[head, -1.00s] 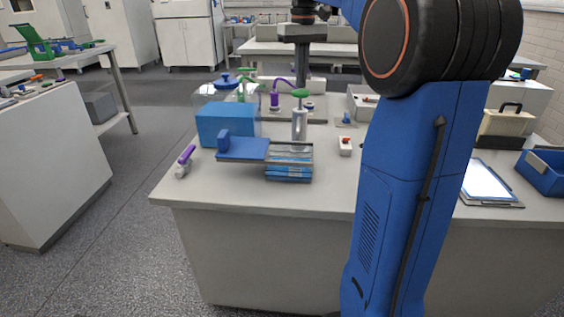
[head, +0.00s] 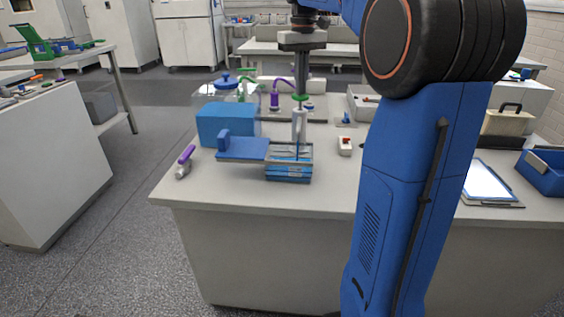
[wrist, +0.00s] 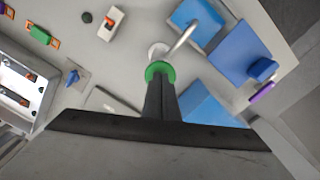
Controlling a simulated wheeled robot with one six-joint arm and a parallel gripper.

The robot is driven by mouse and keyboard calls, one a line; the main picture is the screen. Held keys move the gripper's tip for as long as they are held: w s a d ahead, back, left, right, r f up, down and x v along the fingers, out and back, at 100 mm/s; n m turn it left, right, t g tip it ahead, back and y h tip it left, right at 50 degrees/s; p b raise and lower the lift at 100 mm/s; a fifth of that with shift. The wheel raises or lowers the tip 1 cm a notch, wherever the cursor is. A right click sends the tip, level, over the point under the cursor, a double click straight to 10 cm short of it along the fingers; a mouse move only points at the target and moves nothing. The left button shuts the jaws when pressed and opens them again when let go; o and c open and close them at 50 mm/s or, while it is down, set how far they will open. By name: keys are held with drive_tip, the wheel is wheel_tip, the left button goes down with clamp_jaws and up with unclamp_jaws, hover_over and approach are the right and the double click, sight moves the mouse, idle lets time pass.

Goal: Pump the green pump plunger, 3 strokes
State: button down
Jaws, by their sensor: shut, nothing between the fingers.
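The green pump plunger (head: 300,98) stands on top of a white pump body (head: 300,122) on the bench. In the wrist view its round green head (wrist: 160,67) lies directly under my fingertips. My gripper (head: 302,92) points straight down over the plunger, and its dark fingers are together and empty. The fingertips (wrist: 160,80) overlap the green head in the wrist view and seem to touch its top. A pale curved spout (wrist: 184,36) reaches out from the pump. A thin dark vertical line shows below the pump, in front of the blue-edged rack (head: 289,172).
A blue box (head: 228,124) and a blue plate (head: 242,148) stand left of the pump. A purple-topped pump (head: 274,98) is behind it to the left. A small white switch box (head: 345,146) sits to the right. The bench front (head: 330,200) is mostly clear.

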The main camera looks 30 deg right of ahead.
drive_tip(key=shift+f, duration=0.9)
drive_tip(key=shift+r, duration=1.95)
drive_tip(key=shift+r, duration=0.1)
drive_tip(key=shift+r, duration=2.95)
